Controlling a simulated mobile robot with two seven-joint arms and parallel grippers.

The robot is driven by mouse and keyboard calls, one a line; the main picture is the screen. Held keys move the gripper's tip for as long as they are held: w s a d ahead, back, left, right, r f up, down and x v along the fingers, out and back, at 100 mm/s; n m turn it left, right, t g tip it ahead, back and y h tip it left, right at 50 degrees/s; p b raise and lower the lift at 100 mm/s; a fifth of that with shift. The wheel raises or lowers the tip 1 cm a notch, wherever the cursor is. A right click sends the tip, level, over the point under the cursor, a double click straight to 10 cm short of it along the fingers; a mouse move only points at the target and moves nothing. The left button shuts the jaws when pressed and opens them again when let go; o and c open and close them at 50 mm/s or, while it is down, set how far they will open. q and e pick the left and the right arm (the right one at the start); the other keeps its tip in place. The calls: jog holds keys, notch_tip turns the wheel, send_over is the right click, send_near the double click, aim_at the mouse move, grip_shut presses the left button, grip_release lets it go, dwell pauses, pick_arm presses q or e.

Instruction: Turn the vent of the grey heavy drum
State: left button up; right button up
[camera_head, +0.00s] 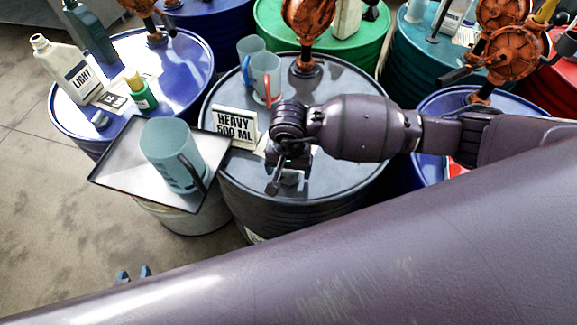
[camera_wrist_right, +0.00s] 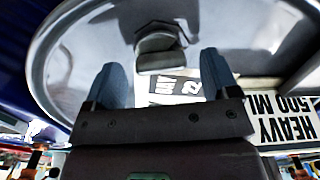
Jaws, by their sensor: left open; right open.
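The grey heavy drum (camera_head: 340,178) stands in the middle of the head view, with a "HEAVY 500 ML" sign (camera_head: 235,127) on its lid. Its vent, a small grey cap (camera_wrist_right: 158,48), shows in the right wrist view just beyond and between my fingertips. In the head view the vent (camera_head: 290,178) is mostly hidden under my right gripper (camera_head: 287,172). My right gripper points down at the lid, and its two blue fingers also show spread apart in the right wrist view (camera_wrist_right: 163,75). My left gripper (camera_head: 133,274) is open and empty over the floor at the lower left.
A grey-blue jug (camera_head: 165,145) stands on a metal tray (camera_head: 112,178) left of the drum. Two more jugs (camera_head: 266,72) and an orange pump (camera_head: 306,30) are at the lid's back. A blue drum (camera_head: 185,62) holds bottles. A label card (camera_wrist_right: 185,88) lies near the vent.

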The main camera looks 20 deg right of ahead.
jog(key=shift+f, duration=0.45)
